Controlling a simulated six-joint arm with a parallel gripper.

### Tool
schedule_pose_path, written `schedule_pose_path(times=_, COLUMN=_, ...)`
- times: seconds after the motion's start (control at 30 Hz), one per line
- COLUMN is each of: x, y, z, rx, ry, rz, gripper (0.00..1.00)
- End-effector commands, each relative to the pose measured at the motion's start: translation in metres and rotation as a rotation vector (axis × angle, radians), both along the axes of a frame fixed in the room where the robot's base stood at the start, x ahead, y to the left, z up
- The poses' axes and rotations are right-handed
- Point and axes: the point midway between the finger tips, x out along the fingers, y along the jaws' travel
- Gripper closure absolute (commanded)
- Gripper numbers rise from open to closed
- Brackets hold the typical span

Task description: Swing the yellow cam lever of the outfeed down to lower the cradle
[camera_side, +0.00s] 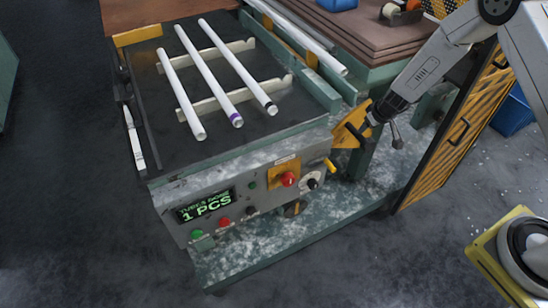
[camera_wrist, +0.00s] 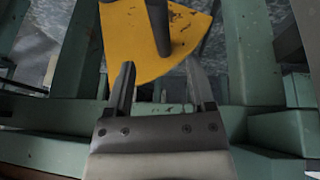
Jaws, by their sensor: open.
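The yellow cam plate (camera_side: 345,130) sits at the right side of the outfeed table, beside my gripper (camera_side: 368,126). In the wrist view, the yellow plate (camera_wrist: 185,35) lies just beyond my gripper (camera_wrist: 162,85), with a dark rod (camera_wrist: 159,25) crossing it. My jaws are open, with the plate's lower edge showing between and beyond the fingertips; I cannot tell whether they touch it. The cradle's pale notched rails (camera_side: 212,105) lie across the dark table top. Three white tubes (camera_side: 180,93) rest across them, with purple or dark bands at some near ends.
A control panel (camera_side: 240,203) with a display reading "1 PCS" fronts the table. A small yellow handle (camera_side: 330,166) sticks out at its right end. A yellow-and-black mesh guard (camera_side: 455,140) stands right of my gripper. Green frame members (camera_wrist: 240,50) flank the plate.

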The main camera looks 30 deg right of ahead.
Motion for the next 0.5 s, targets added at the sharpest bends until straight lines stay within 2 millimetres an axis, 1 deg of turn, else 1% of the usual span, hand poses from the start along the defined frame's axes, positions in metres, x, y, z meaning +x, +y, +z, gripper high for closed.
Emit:
schedule_pose_path(times=0.27, x=0.002, y=0.0, z=-0.006, rx=0.001, ry=0.001, rz=0.0, gripper=0.3)
schedule_pose_path(times=0.5, x=0.009, y=-0.002, z=-0.023, rx=0.0, ry=0.001, rz=0.0, gripper=0.3)
